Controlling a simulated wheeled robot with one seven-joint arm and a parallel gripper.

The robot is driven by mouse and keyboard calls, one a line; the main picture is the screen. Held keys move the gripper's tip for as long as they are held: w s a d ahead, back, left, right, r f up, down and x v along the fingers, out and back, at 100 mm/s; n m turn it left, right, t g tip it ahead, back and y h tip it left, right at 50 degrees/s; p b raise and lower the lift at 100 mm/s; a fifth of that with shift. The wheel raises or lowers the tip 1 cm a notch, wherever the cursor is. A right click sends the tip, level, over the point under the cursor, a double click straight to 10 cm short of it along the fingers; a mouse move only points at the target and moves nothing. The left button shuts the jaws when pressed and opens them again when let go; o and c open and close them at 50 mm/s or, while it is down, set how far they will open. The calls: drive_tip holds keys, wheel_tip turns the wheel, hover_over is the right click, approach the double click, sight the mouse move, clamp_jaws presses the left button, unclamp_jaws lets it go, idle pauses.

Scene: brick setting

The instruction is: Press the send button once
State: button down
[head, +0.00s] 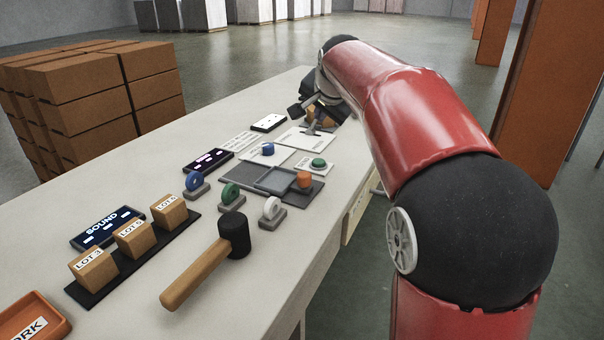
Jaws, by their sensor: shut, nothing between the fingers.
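A green round button (318,162) sits on a small white plate (307,167) on the right part of the table. The plate carries small lettering that I cannot read for certain, so I cannot tell whether it says send. My gripper (313,121) is farther back, over the far part of the table, beyond the green button and apart from it. It is shut, with its fingers small and partly hidden among dark parts and brownish blocks.
A blue cylinder (268,149) stands on a white sheet, and an orange cylinder (304,180) stands by a grey tray (258,182). A mallet (205,262), lot boxes (134,238), ring stands (197,184) and a dark SOUND panel (104,229) lie nearer. The table's front-left surface is partly clear.

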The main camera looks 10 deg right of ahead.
sight(319, 163)
drive_tip(key=shift+w, duration=0.1)
idle(0.3)
wheel_tip(319, 163, down, 9)
drive_tip(key=b, duration=0.7)
drive_tip(key=shift+r, duration=0.1)
idle(1.7)
drive_tip(key=shift+f+b, duration=0.4)
drive_tip(key=shift+b, duration=0.05)
drive_tip(key=shift+f+b, duration=0.4)
drive_tip(key=shift+f, duration=0.1)
idle(0.5)
drive_tip(key=shift+r, duration=0.1)
drive_tip(key=shift+r+p, duration=0.8)
drive_tip(key=shift+r, duration=0.05)
